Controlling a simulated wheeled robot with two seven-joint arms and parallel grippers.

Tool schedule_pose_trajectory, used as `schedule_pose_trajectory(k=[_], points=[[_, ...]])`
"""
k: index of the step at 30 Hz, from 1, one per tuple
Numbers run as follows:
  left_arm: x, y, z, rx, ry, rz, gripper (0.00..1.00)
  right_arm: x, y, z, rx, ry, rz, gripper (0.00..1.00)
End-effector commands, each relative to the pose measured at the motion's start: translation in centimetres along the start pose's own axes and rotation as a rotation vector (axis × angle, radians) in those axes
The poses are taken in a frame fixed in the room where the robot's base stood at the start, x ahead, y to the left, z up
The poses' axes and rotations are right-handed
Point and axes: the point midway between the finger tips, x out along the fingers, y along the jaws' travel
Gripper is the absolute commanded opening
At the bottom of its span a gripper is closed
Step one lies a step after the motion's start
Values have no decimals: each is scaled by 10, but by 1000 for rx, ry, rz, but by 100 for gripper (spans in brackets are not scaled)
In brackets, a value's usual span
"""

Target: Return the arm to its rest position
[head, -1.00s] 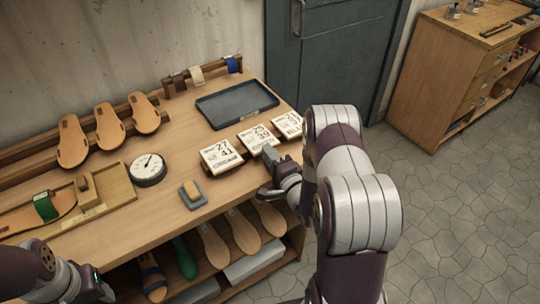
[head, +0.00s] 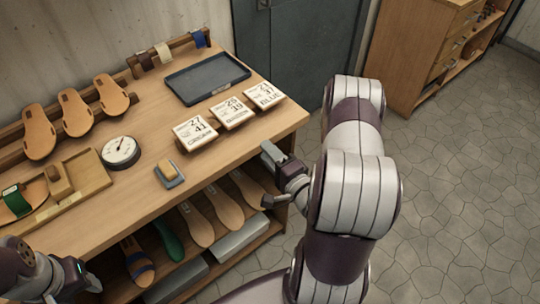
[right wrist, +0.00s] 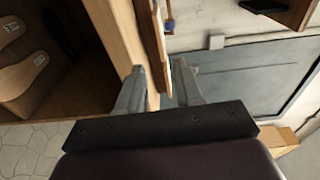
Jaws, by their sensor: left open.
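My right gripper (head: 268,178) is in front of the workbench's right front corner, with its two fingers apart and nothing seen between them. In the right wrist view its fingers (right wrist: 158,88) stand apart, with the bench edge (right wrist: 130,35) showing behind them. My right arm fills the centre right of the head view. My left gripper (head: 88,284) is at the lower left of the head view, in front of the bench. It is open, and I see nothing held in it.
The workbench (head: 75,218) holds three size cards (head: 230,112), a dark tray (head: 207,79), a dial gauge (head: 120,152), a small block on a grey pad (head: 168,173) and sandal soles (head: 75,112). Its lower shelf holds several soles. A wooden cabinet (head: 410,60) stands at the right. The tiled floor (head: 460,190) is clear.

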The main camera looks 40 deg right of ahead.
Motion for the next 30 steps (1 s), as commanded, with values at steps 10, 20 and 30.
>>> schedule_pose_trajectory(k=[10, 20, 30], points=[[0, 0, 0, 0, 0, 0, 49, -3, 0, 0, -1, -1, -1, 35], [0, 0, 0, 0, 0, 0, 49, -5, 23, 3, -135, -20, 109, 35], [0, 0, 0, 0, 0, 0, 49, -95, 96, -7, -914, -630, 1221, 35]])
